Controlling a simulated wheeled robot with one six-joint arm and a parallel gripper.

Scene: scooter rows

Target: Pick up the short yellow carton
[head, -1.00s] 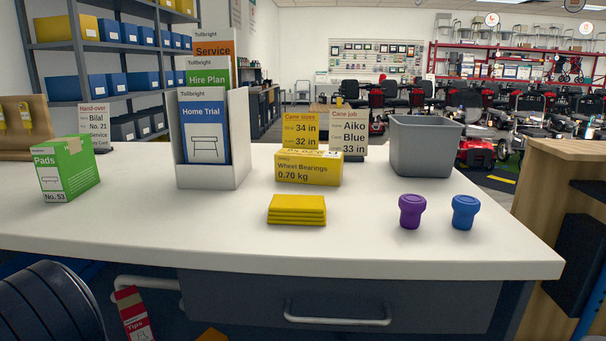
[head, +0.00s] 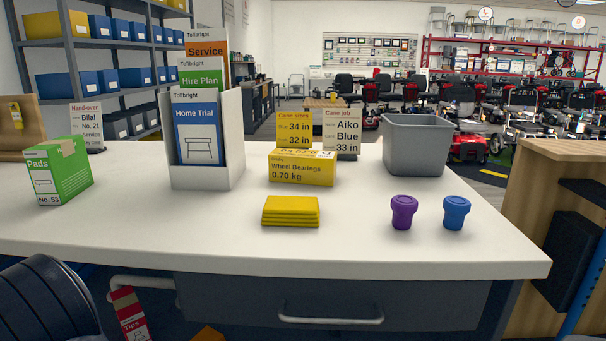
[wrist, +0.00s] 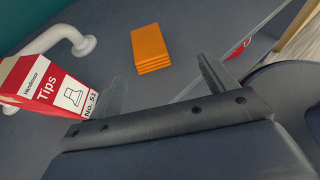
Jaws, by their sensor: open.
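The short yellow carton (head: 302,170), printed "Wheel Bearings 0.70 kg", sits upright on the white counter (head: 350,252) near its middle. It stands behind a stack of flat yellow pieces (head: 291,212) and in front of the cane signs. My gripper (wrist: 159,68) shows only in the wrist view. Its two fingers are apart with nothing held. It faces a dark surface with a red-and-white Tips carton (wrist: 50,84) and an orange stack (wrist: 154,48). The yellow carton is not in the wrist view.
A brochure holder (head: 207,178) stands left of the carton, a grey bin (head: 415,148) right of it. A purple-lidded piece (head: 403,212) and a blue one (head: 456,212) stand front right. A green Pads carton (head: 58,172) is far left. The counter's front strip is clear.

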